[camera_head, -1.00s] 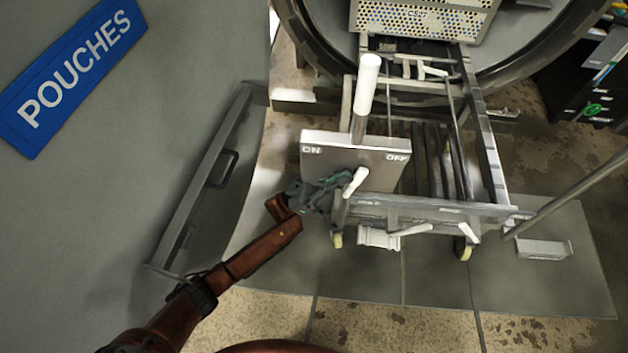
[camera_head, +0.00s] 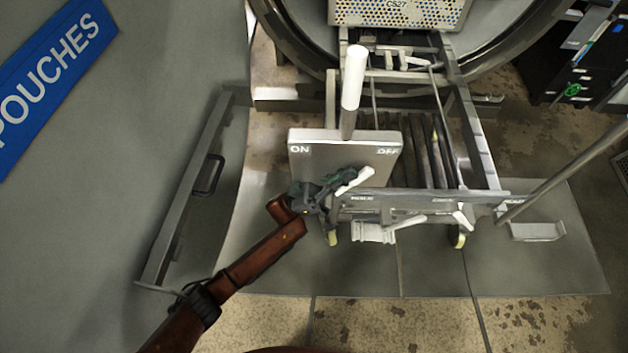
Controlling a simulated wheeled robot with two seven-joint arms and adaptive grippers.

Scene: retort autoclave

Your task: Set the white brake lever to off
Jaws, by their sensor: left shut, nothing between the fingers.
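A grey plate (camera_head: 330,160) at the front of the cart carries the label ON at its upper left and OFF at its upper right. A short white lever (camera_head: 357,181) lies in front of it, tilted up to the right, toward the OFF side. I take this as the brake lever. My left gripper (camera_head: 328,189) is shut and empty at the left, lower end of the lever. It seems to touch the lever there, and it hides the lever's lower end. My right gripper is not in view.
A tall white handle (camera_head: 353,78) stands up behind the plate. More white levers (camera_head: 462,219) sit low on the cart front. A grey rod (camera_head: 570,165) slants in at the right. A grey panel with a blue POUCHES sign (camera_head: 50,85) fills the left.

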